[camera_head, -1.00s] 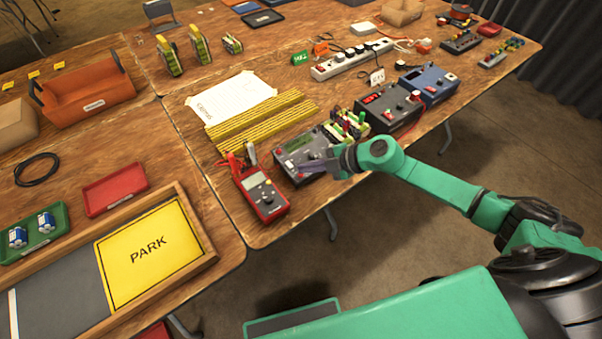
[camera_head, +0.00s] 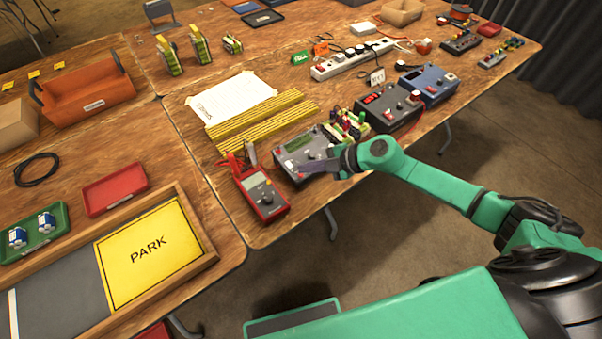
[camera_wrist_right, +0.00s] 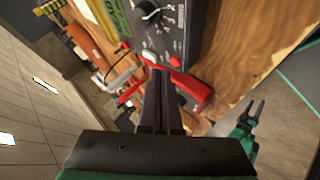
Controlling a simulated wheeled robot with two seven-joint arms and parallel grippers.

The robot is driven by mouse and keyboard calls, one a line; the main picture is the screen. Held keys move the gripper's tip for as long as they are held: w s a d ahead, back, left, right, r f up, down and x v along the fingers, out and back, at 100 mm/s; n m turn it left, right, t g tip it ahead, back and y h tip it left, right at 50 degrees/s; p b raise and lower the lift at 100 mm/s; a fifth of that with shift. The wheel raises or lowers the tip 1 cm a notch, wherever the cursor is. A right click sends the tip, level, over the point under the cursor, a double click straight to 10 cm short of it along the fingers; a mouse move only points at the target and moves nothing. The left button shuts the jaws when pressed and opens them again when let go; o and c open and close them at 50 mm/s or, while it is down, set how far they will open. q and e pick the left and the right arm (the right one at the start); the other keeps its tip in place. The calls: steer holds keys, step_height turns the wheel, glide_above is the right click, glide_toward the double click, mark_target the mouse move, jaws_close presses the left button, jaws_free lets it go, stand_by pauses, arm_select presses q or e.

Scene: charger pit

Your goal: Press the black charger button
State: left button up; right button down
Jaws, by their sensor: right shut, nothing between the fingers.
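The grey charger box (camera_head: 285,163) with a green display (camera_head: 299,143) sits near the table's front edge. In the right wrist view its dark panel (camera_wrist_right: 195,30) shows a black knob (camera_wrist_right: 148,12), a white button (camera_wrist_right: 150,56) and a red button (camera_wrist_right: 175,62). I cannot make out a black button. My right gripper (camera_head: 316,166) is shut and empty over the box's front part; its fingertips (camera_wrist_right: 162,76) lie close to the buttons in the wrist view, contact unclear. My left gripper (camera_wrist_right: 249,108) shows only in that view, open and away from the box.
A red multimeter (camera_head: 264,196) with leads lies left of the charger. A dark box (camera_head: 386,112) with a red display and a blue box (camera_head: 430,84) stand to the right. Yellow strips (camera_head: 262,122) lie behind.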

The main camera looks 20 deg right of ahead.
steer(key=shift+f, duration=0.1)
steer(key=shift+f, duration=0.3)
steer(key=shift+w+f, duration=0.1)
steer(key=shift+f, duration=0.3)
stand_by(0.4)
steer(key=shift+r+p, duration=0.8)
steer(key=r+p, duration=0.2)
steer(key=s+r+p, duration=0.1)
steer(key=r+p, duration=0.2)
steer(key=shift+d+p, duration=0.2)
steer(key=shift+p, duration=0.1)
steer(key=shift+f, duration=0.1)
stand_by(0.3)
